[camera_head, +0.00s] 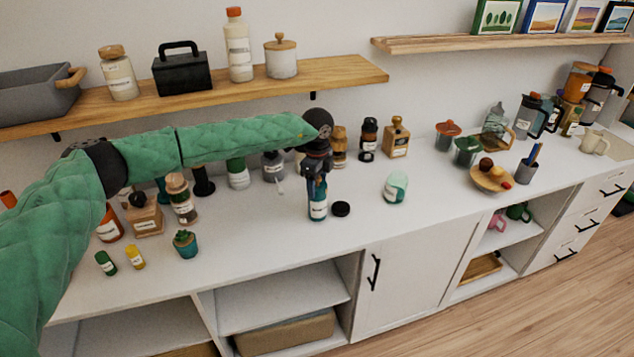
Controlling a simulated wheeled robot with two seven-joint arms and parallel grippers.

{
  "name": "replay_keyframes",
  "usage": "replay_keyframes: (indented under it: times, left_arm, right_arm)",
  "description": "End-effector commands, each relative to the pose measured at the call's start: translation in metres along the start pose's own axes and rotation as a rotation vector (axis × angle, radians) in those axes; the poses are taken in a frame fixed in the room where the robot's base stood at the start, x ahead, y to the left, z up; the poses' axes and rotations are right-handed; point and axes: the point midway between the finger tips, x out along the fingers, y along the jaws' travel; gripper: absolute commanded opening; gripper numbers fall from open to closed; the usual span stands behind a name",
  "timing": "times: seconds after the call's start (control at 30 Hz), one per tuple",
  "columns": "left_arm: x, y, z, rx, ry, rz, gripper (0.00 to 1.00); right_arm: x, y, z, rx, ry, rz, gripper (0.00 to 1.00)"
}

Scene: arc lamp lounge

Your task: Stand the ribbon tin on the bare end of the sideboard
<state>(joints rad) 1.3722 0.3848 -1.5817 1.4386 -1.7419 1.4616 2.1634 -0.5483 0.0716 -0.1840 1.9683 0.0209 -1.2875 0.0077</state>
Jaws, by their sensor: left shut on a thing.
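My left gripper (316,186) points down over the middle of the white sideboard (352,236). It is shut on a slim blue container (318,208) with a white label, upright and at or just above the top; I cannot tell if it touches. The label is too small to read, so I cannot confirm that this is the ribbon tin. A pale green and white round container (396,187) stands apart to the right. The near left end of the sideboard top (85,293) looks bare. My right gripper is not in view.
A black disc (341,208) lies just right of the held container. Several bottles stand behind the gripper and under my left arm. A small potted plant (186,245) stands at the left. A wooden bowl (491,178) and pen cup (526,173) are at the right. A wall shelf (345,76) hangs above.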

Motion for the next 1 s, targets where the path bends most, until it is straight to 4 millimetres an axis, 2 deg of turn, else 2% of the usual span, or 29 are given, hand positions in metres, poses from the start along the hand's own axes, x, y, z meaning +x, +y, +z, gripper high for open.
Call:
replay_keyframes:
  times: [0.2,0.67,0.7,0.8,1.0]
  left_arm:
    - [0.0059,-0.0005,0.0001,0.0,0.0,-0.002,0.12]
    - [0.0079,-0.0005,0.0,0.0,0.0,-0.002,0.12]
    - [0.0081,-0.0003,0.0,0.0,0.0,-0.001,0.58]
    - [0.008,-0.0003,0.0,0.0,0.0,-0.001,0.76]
    - [0.0079,-0.0003,0.0,0.0,0.0,-0.001,0.76]
  right_arm:
    - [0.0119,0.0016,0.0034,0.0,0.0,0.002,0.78]
    - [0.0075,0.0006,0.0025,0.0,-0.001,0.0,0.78]
    - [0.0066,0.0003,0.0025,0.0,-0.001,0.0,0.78]
    - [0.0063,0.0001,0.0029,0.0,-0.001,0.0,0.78]
    - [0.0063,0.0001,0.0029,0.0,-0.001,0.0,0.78]
